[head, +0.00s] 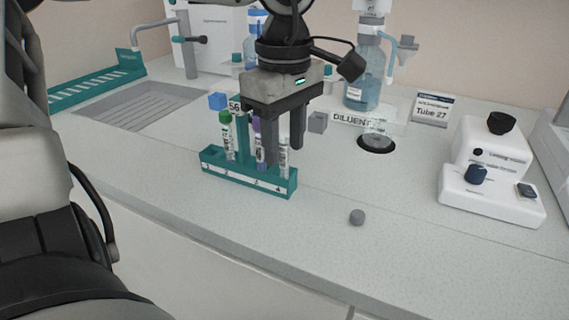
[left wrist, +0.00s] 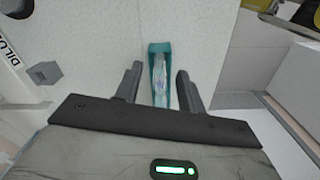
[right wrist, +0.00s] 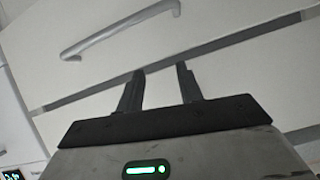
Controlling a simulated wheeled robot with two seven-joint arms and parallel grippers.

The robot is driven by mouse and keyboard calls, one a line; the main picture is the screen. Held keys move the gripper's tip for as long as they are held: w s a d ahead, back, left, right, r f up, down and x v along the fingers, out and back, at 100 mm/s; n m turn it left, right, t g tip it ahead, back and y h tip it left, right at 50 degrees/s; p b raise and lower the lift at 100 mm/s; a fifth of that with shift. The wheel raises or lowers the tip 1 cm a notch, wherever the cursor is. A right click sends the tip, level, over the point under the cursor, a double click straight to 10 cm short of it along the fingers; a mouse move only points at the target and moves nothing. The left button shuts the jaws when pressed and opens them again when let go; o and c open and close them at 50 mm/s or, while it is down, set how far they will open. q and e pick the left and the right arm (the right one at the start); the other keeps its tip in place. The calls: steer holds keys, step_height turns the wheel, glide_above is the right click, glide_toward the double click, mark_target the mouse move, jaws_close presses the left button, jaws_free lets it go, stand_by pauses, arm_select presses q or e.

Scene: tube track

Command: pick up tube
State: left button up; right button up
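A teal rack (head: 225,172) with numbered slots stands on the bench in the head view. It holds a green-capped tube (head: 227,138), a purple-capped tube (head: 259,150) and a tube at its right end (head: 284,160) whose cap is hidden by my left gripper. My left gripper (head: 285,156) points down over the rack's right end, fingers apart around or just beside the end tube. In the left wrist view the rack (left wrist: 159,47) and a tube (left wrist: 158,75) show between the open fingers (left wrist: 158,69). My right gripper (right wrist: 160,68) is open and empty, facing drawer fronts.
A blue cube (head: 217,101), a grey cube (head: 318,122) and a diluent bottle (head: 365,85) stand behind. A white mixer-like device (head: 490,195) is at right. The front bench is clear.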

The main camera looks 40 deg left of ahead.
arm_select(q)
step_height(320, 180, down, 3)
steer(key=shift+r, duration=0.2)
steer(key=c, duration=0.8)
steer(key=shift+c, duration=0.2)
steer(key=shift+r, duration=0.1)
steer(key=shift+r, duration=0.45)
step_height(320, 180, up, 2)
steer(key=shift+r, duration=0.15)
steer(key=s+a+r, duration=0.3)
steer(key=s+r, duration=0.6)
steer(key=s, duration=0.4)
steer(key=shift+s+r, duration=0.35)
